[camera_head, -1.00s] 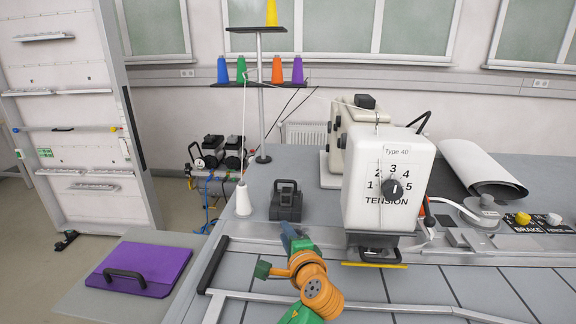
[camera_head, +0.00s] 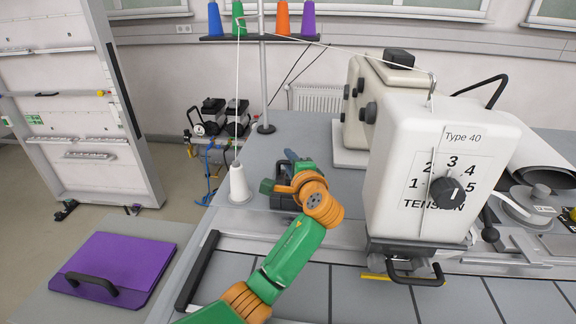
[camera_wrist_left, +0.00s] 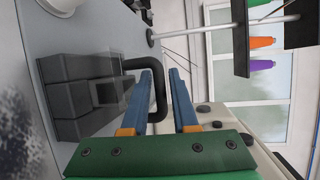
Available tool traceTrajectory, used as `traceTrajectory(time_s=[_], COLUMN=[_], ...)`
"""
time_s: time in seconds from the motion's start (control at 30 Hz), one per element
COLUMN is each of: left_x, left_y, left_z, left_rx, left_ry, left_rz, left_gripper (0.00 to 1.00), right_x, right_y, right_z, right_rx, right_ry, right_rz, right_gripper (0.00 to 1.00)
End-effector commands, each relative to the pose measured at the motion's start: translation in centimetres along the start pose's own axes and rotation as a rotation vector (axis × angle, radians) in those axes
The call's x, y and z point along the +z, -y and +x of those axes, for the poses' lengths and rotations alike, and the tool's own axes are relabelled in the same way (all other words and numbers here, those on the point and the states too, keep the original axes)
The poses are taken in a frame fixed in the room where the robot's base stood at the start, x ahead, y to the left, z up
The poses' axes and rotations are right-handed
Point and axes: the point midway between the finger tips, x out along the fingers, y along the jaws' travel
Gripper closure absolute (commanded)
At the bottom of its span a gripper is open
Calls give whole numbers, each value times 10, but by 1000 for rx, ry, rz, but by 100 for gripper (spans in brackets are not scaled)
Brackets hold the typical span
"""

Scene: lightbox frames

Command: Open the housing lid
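A dark grey housing block (camera_head: 283,202) with a black handle stands on the table left of the sewing machine. In the head view my left gripper and arm cover most of it. In the left wrist view the block (camera_wrist_left: 75,95) shows at the left, and its black loop handle (camera_wrist_left: 160,98) reaches between my fingers. My left gripper (camera_head: 291,158) has blue fingers; they also show in the left wrist view (camera_wrist_left: 158,75). They are apart, one on each side of the handle bar, with gaps visible. Any contact cannot be told. My right gripper is not in view.
The white sewing machine head (camera_head: 430,160) with a tension dial (camera_head: 447,192) stands close on the right. A white thread cone (camera_head: 239,185) stands just left of the block, below the spool stand (camera_head: 262,75). A purple folder (camera_head: 115,265) lies at lower left.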

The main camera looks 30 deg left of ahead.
Motion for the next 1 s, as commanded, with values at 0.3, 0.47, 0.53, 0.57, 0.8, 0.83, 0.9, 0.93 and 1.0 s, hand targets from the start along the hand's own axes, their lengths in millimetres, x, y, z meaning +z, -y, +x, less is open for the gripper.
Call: traceTrajectory(time_s=[0.3, 0.47, 0.53, 0.57, 0.8, 0.83, 0.9, 0.93, 1.0], left_x=[0, 0, 0, 0, 0, 0, 0, 0, 0], left_y=[0, 0, 0, 0, 0, 0, 0, 0, 0], left_z=[18, 18, 18, 18, 18, 18, 18, 18, 18], left_rx=[1, 1, 1, 1, 1, 1, 1, 1, 1], left_ry=[0, 0, 0, 0, 0, 0, 0, 0, -1], left_rz=[1, 1, 0, 1, 1, 0, 0, 0, 0], left_gripper=[73, 97, 100, 100, 100, 100, 100, 100, 100], right_x=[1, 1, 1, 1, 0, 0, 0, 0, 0], right_y=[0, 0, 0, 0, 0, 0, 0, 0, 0], right_z=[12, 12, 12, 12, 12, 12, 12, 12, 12], right_rx=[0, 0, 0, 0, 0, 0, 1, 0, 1], right_ry=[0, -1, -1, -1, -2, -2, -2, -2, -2], right_rz=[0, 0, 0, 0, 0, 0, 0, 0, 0], right_gripper=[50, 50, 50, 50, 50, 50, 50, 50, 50])
